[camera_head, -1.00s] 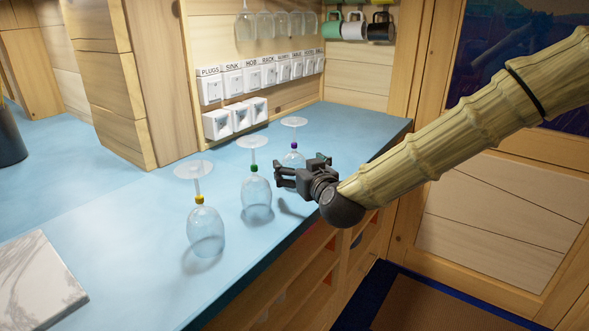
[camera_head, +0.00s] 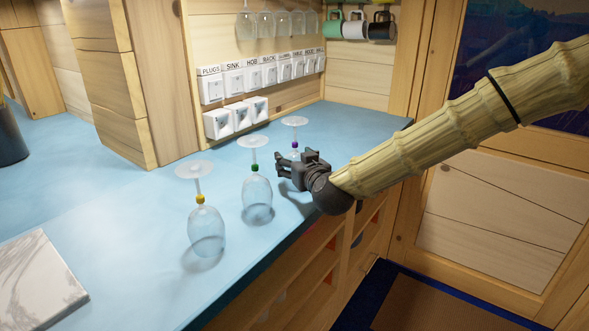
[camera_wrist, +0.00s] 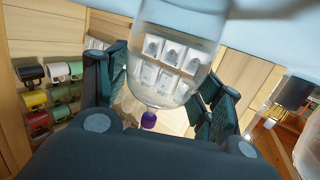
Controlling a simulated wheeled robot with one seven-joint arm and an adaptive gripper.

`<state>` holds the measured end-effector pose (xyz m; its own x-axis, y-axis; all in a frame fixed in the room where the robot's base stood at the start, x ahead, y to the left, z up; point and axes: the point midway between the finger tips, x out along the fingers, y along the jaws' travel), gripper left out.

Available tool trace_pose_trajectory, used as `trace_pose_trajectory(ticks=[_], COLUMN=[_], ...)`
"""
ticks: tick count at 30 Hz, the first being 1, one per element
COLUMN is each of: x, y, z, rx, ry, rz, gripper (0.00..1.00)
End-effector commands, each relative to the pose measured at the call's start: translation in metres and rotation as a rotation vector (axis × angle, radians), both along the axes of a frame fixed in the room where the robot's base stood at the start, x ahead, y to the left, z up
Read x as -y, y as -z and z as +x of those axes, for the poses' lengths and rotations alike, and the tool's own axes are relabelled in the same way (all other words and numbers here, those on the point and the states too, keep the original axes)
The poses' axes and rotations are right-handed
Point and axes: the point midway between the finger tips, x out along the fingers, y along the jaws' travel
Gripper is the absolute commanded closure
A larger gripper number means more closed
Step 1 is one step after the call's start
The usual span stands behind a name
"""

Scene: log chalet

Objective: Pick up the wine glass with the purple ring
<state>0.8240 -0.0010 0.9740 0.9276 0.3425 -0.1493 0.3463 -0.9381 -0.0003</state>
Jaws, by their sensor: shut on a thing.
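The wine glass with the purple ring (camera_head: 294,146) stands upside down on the blue counter, foot up. It is the farthest of three glasses. My gripper (camera_head: 281,164) is at this glass and hides most of its bowl in the head view. In the wrist view, the clear bowl (camera_wrist: 178,45) lies between the two fingers of my gripper (camera_wrist: 166,85), with the purple ring below it in the picture. The gripper is shut on this glass. The exact finger contact is hard to see.
A glass with a green ring (camera_head: 255,190) and one with a yellow ring (camera_head: 206,230) stand upside down nearer on the counter (camera_head: 120,240). A switch panel (camera_head: 235,120) is on the wall behind. A marble board (camera_head: 38,280) lies at lower left.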

Motion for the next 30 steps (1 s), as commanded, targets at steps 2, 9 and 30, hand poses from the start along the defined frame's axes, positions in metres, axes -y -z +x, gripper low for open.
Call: trace_pose_trajectory(ticks=[2,9,30], x=[0.0,0.0,0.022], y=[0.0,-0.002,-0.041], z=[0.0,0.0,-0.044], rx=[0.0,0.001,0.001], ry=[0.0,0.0,-0.001], rz=[0.0,0.0,0.0], gripper=[0.5,0.5,0.5])
